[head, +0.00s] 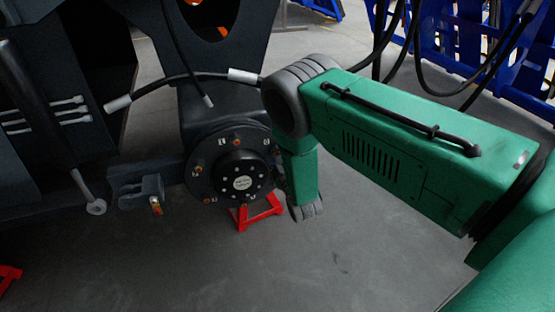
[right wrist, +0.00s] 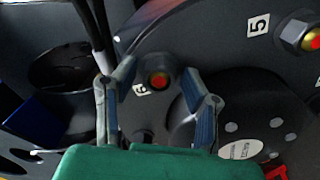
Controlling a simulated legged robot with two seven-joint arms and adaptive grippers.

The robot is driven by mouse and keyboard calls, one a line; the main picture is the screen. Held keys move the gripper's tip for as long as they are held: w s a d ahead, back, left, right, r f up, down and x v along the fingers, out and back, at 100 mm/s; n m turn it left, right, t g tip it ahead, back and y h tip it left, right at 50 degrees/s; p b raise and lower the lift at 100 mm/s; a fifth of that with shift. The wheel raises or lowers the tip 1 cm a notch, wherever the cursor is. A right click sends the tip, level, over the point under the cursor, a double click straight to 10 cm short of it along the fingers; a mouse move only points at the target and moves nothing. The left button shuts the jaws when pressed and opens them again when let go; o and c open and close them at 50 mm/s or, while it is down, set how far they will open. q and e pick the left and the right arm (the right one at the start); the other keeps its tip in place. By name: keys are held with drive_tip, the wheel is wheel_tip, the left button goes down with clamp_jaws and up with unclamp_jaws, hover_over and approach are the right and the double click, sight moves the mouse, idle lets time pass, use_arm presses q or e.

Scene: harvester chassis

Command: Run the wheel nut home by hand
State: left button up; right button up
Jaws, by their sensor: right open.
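The dark round wheel hub (head: 237,172) carries a ring of studs with orange-red ends around a black centre cap (head: 243,174). In the right wrist view, a dark wheel nut (right wrist: 157,82) with a red centre sits at the hub position labelled 6. My right gripper (right wrist: 160,69) is open, its two fingers on either side of that nut with visible gaps. In the head view my right wrist hides most of that gripper at the hub's right edge. How far the nut is threaded cannot be told. My left gripper is not in view.
Another nut (right wrist: 301,34) sits by label 5. A red stand (head: 258,213) is under the hub. A bracket (head: 138,192) and a hose (head: 170,82) are near the hub. Blue racks (head: 465,45) stand at the back right. The floor in front is clear.

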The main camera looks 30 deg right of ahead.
drive_tip(key=shift+w, duration=0.1)
clamp_jaws()
drive_tip(key=m, duration=0.3)
drive_tip(key=shift+d+r+p, duration=0.1)
drive_tip(key=shift+p, duration=0.25)
drive_tip(key=m, duration=0.9)
drive_tip(key=shift+w, duration=0.1)
drive_tip(key=shift+o, duration=1.2)
unclamp_jaws()
drive_tip(key=shift+c, duration=1.2)
drive_tip(key=shift+p, duration=0.3)
